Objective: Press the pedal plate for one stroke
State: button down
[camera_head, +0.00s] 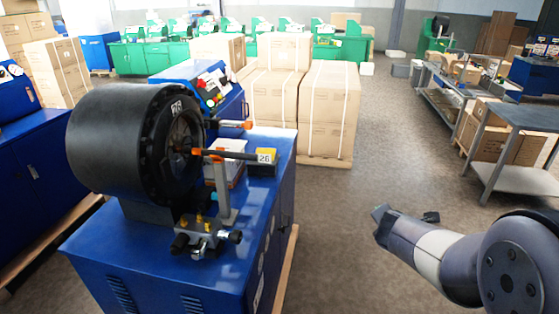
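No pedal plate can be made out in the head view; the floor in front of and behind the machine is partly hidden by its cabinet. The crimping machine stands at left of centre: a blue cabinet (190,265) with a big black round crimping head (118,140) on top. My gripper (405,214) is at the end of my arm at lower right, over the open floor, well to the right of the cabinet and touching nothing. It is small and dark here, and I cannot tell how its fingers stand. Nothing shows in it.
Stacked cartons (328,108) on a pallet stand behind the machine. A grey metal table (518,115) is at the right. Another blue cabinet (35,170) is at the left edge. A wooden pallet edge (287,270) runs beside the machine. Floor (375,185) between machine and table is clear.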

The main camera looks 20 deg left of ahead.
aim_at(271, 151)
jog(key=i+l+u, duration=0.3)
jog(key=i, duration=0.3)
jog(key=i+l+u, duration=0.3)
jog(key=i+l, duration=0.2)
jog(key=i+j+u, duration=0.25)
jog(key=i+u, duration=0.2)
jog(key=i, duration=0.15)
jog(key=i+u, duration=0.45)
jog(key=i, duration=0.15)
